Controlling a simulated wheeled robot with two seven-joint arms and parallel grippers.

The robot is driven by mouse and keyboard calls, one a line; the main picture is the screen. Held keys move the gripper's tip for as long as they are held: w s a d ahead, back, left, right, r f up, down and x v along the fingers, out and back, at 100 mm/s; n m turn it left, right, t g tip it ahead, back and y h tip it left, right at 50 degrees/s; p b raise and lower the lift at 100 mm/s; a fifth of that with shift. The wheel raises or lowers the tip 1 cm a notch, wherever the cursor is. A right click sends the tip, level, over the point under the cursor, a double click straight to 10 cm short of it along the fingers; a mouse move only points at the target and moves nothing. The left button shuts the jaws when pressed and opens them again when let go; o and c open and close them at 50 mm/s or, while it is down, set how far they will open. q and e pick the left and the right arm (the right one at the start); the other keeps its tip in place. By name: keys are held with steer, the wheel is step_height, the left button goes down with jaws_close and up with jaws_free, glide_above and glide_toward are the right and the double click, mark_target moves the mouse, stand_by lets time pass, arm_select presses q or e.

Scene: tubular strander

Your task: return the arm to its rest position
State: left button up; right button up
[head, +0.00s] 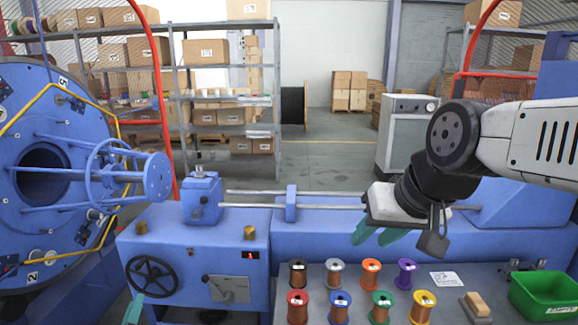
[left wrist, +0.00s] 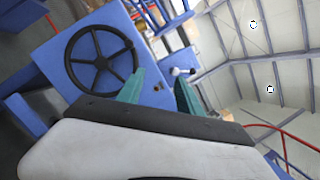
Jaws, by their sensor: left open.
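My left gripper (head: 133,310) shows only as a teal fingertip at the lower left edge of the head view, in front of the blue machine cabinet. In the left wrist view its two teal fingers (left wrist: 158,90) stand apart with nothing between them. The black handwheel (left wrist: 100,58) of the cabinet is behind them, and shows in the head view too (head: 152,276). My right gripper (head: 370,240) hangs above the back of the grey table, its two teal fingers pointing down and apart, with nothing seen between them. Most of my left arm is out of the head view.
Several wire spools (head: 340,304) stand in two rows on the grey table (head: 452,308), beside a label card (head: 445,279), a brush (head: 476,305) and a green bin (head: 545,297). The blue strander (head: 70,190) fills the left, with its guide rod (head: 330,206) running behind my right gripper.

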arm_select(q)
steer(key=w+d+r+m+g+h, duration=0.2)
steer(key=d+r+m+g+h, duration=0.4)
steer(key=d+r+m+h, duration=0.4)
steer(key=w+d+r+m+g+h, duration=0.1)
steer(key=d+r+m+g+h, duration=0.5)
steer(key=d+m, duration=0.7)
steer(key=s+d+r+m+g+y, duration=0.6)
steer(key=s+d+r+m+g, duration=0.2)
steer(key=s+d+r+m, duration=0.55)
steer(key=s+a+r+m+t+y, duration=0.3)
steer(key=s+r+m+t+y, duration=0.2)
steer(key=r+m, duration=0.6)
steer(key=s, duration=0.2)
steer(key=shift+s+t, duration=0.3)
steer(key=shift+s, duration=0.05)
steer(key=shift+r+m, duration=0.1)
steer(key=shift+m, duration=0.15)
